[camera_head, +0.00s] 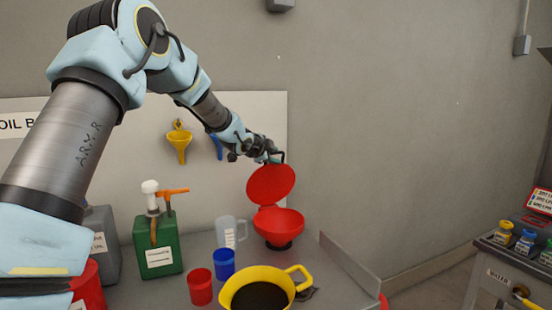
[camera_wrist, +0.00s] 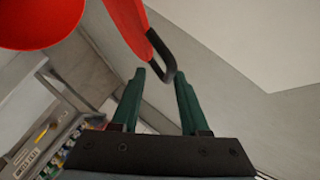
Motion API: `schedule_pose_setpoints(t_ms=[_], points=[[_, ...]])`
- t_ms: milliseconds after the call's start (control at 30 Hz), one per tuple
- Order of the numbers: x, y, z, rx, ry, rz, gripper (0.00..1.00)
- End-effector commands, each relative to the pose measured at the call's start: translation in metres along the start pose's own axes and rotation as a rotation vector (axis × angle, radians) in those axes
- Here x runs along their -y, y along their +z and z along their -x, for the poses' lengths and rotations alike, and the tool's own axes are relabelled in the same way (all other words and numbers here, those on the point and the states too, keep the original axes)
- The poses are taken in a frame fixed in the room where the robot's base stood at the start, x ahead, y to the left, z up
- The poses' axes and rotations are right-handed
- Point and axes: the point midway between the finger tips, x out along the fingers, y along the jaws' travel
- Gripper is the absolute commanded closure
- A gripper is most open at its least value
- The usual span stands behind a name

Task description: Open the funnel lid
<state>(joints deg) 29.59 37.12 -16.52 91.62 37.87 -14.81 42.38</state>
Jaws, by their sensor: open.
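The red funnel (camera_head: 279,222) stands at the back of the table, right of the clear measuring jug. Its round red lid (camera_head: 270,184) is raised, tilted up above the bowl. My gripper (camera_head: 273,158) is at the top edge of the lid. In the wrist view, the lid (camera_wrist: 130,22) hangs from the top with a dark loop handle (camera_wrist: 163,58). My gripper (camera_wrist: 160,78) shows two green fingers spread apart, with the handle just beyond and between their tips. I cannot tell whether they touch. Part of the funnel bowl (camera_wrist: 38,20) shows at the upper left.
A green pump can (camera_head: 158,245), a clear jug (camera_head: 231,232), a blue cup (camera_head: 224,264), a red cup (camera_head: 200,287) and a yellow jug of dark liquid (camera_head: 258,290) crowd the table. A yellow funnel (camera_head: 179,144) hangs on the back board. A side cart (camera_head: 507,275) holds small bottles.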

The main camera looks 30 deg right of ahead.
Motion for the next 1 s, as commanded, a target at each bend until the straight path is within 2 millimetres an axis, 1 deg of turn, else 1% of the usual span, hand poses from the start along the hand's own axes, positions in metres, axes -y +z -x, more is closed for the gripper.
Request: schedule_pose_setpoints(t_ms=[300,400,500,633,900,933,1000], points=[[-0.001,0.001,0.059,0.001,-0.002,-0.001,0.56],[-0.001,0.001,0.075,0.001,-0.002,-0.002,0.56],[-0.001,0.000,0.086,0.000,-0.001,-0.003,0.56],[-0.001,0.000,0.093,0.000,0.000,0.000,0.56],[-0.001,-0.001,0.095,-0.001,0.001,-0.001,0.56],[-0.001,-0.001,0.094,-0.001,0.001,-0.001,0.58],[-0.001,0.000,0.094,0.001,0.000,0.002,0.66]])
